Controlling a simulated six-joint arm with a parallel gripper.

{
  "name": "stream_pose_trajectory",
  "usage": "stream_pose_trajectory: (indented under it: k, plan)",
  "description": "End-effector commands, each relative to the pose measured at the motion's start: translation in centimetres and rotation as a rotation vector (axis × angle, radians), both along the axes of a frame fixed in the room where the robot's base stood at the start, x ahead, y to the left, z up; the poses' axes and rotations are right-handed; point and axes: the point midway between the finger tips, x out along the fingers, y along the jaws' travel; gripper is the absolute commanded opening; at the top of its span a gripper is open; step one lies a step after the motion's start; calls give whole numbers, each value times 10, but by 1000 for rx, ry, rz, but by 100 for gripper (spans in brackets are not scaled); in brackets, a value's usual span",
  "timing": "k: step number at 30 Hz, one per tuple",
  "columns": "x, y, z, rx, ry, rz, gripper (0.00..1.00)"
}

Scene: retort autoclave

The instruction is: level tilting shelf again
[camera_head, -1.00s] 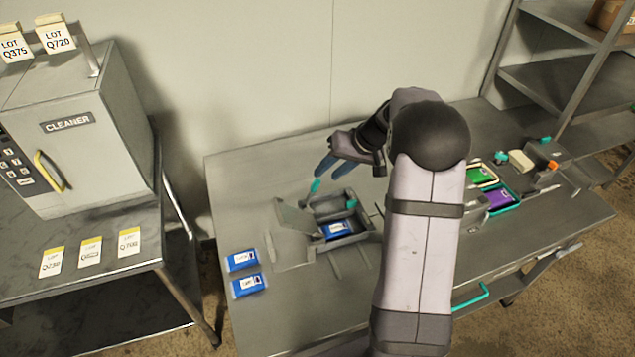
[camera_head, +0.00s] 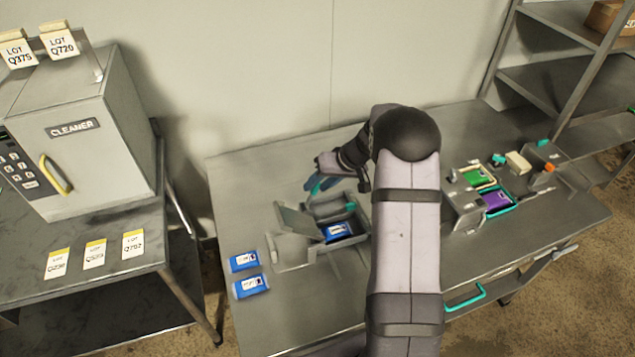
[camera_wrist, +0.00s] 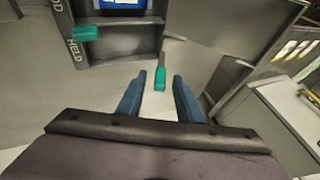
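A grey plate (camera_head: 295,218), which looks like the tilting shelf, slants at the left of a grey fixture (camera_head: 345,242) on the table. In the wrist view the plate (camera_wrist: 225,35) fills the upper right. A lever with a teal grip (camera_wrist: 160,78) stands beside it. My gripper (camera_wrist: 160,82) is open, its two blue fingers apart with the teal grip showing between and just beyond their tips; I see no contact. In the head view my gripper (camera_head: 318,184) is above the fixture's back side. A blue pouch (camera_head: 338,231) lies in the fixture's bay.
A teal tab (camera_wrist: 87,33) sits by a "HELD" label on the fixture. Two blue pouches (camera_head: 245,261) lie at the table's left. Green (camera_head: 478,177) and purple (camera_head: 497,200) pouches lie in trays at right. The cleaner cabinet (camera_head: 75,150) stands left.

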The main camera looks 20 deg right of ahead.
Motion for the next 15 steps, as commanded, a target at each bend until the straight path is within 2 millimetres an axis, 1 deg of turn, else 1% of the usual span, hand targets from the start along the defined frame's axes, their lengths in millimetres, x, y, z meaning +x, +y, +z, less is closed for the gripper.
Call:
stream_pose_trajectory:
  k: [6,13,14,15]
  plan:
    - [3,3,-7,-1,0,0,33]
    - [3,3,-8,-1,-1,-1,33]
    - [3,3,-8,-1,0,0,28]
    - [3,3,-8,-1,0,0,18]
